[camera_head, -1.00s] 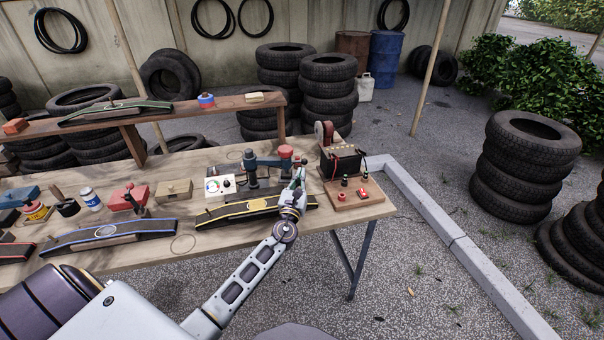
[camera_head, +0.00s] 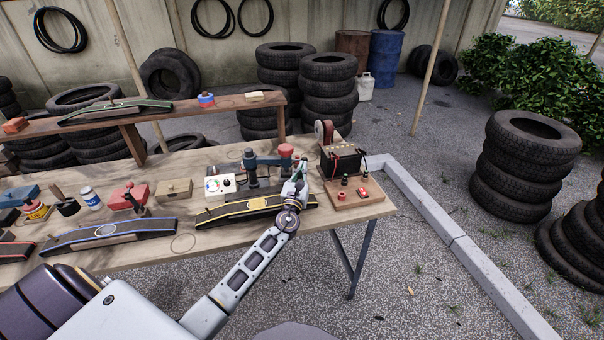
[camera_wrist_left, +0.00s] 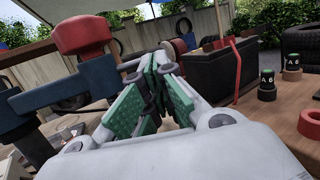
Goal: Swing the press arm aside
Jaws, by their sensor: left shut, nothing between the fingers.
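The press (camera_head: 251,168) stands on the bench with a dark blue arm (camera_head: 268,160) reaching right to a red knob (camera_head: 285,150). In the left wrist view the blue arm (camera_wrist_left: 65,84) and the red knob (camera_wrist_left: 83,34) are at the left, close to the fingers. My left gripper (camera_head: 301,164) is just right of the knob in the head view. In the left wrist view its green-padded fingers (camera_wrist_left: 153,85) are shut with nothing between them. The knob appears beside the fingers; I cannot tell whether they touch. My right gripper is out of view.
Right of my gripper are a dark box with red straps (camera_head: 341,160) and a wooden board with red and black knobs (camera_head: 354,195). A yellow-edged black ramp (camera_head: 248,209) lies in front.

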